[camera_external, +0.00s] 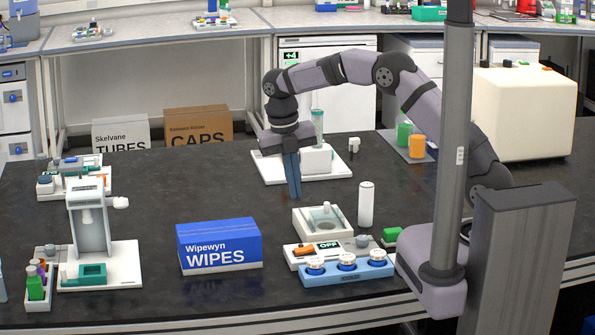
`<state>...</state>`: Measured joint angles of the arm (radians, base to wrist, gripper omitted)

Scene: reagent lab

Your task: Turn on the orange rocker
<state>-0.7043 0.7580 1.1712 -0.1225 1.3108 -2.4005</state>
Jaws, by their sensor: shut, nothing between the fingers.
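The orange rocker (304,250) sits at the left of a low white panel (292,263) near the front of the dark bench. A small display (327,245) beside it reads OFF, and a grey knob (362,241) is at the panel's right end. My gripper (295,196) points down with its blue fingers shut and empty. In the picture it is above the panel and beyond the white unit behind it, clear of the rocker. Its exact height over the bench is hard to tell.
A blue rack (345,274) of white-lidded jars stands in front of the panel. A white unit (322,222) and a white cylinder (366,204) are behind it. A blue wipes box (219,246) is to the left. Bare bench lies left of my gripper.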

